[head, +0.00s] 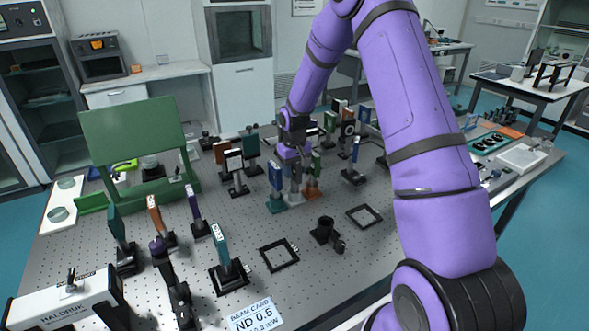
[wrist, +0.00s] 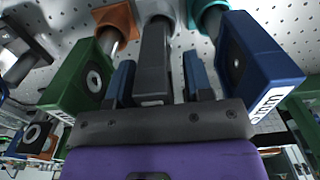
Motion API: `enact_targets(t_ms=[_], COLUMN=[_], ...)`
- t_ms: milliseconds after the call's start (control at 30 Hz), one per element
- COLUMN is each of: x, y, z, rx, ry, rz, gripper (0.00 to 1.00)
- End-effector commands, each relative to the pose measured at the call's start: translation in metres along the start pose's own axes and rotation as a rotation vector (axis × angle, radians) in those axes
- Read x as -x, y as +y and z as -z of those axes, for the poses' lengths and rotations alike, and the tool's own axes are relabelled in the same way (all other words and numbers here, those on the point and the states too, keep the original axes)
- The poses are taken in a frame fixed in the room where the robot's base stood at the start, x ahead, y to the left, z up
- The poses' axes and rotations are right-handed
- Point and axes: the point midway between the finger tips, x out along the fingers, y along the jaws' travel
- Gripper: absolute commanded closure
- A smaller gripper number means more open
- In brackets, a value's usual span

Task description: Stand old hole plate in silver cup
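My gripper (head: 293,168) is low over the middle of the table and points down. In the wrist view its two blue fingers (wrist: 159,78) stand on either side of a dark grey plate (wrist: 155,55), seen edge-on. Gaps show between the fingers and the plate, so the gripper looks open around it. The plate's lower end meets the silver cup (wrist: 158,9), and it appears to stand upright there. The cup also shows in the head view (head: 294,197), below my gripper. Whether this plate is the old hole plate I cannot tell; its face is hidden.
Close on the left in the wrist view, a green plate (wrist: 78,77) stands by an orange cup (wrist: 117,20). On the right, a blue plate (wrist: 255,60) stands by a teal cup (wrist: 205,14). Several mounted optics crowd behind. An empty square frame (head: 279,256) lies in front.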

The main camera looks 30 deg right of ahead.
Motion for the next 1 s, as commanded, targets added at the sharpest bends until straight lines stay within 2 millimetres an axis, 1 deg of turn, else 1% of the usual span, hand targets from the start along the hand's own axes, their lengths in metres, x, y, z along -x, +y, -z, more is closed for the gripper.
enact_targets(t_ms=[133, 267, 367, 600, 700, 800, 1000], x=[0.003, 0.015, 0.032, 0.081, 0.098, 0.111, 0.126], y=[0.000, 0.000, 0.000, 0.000, 0.000, 0.000, -0.001], z=[0.000, 0.001, 0.001, 0.001, 0.000, 0.001, -0.001], rx=[0.000, 0.000, -0.001, 0.000, -0.001, -0.001, 0.001], ry=[0.001, 0.003, 0.005, 0.004, 0.003, 0.002, 0.004], rz=[0.000, -0.001, -0.001, -0.001, -0.001, 0.000, -0.002], gripper=[0.53, 0.53, 0.53, 0.53, 0.53, 0.53, 0.53])
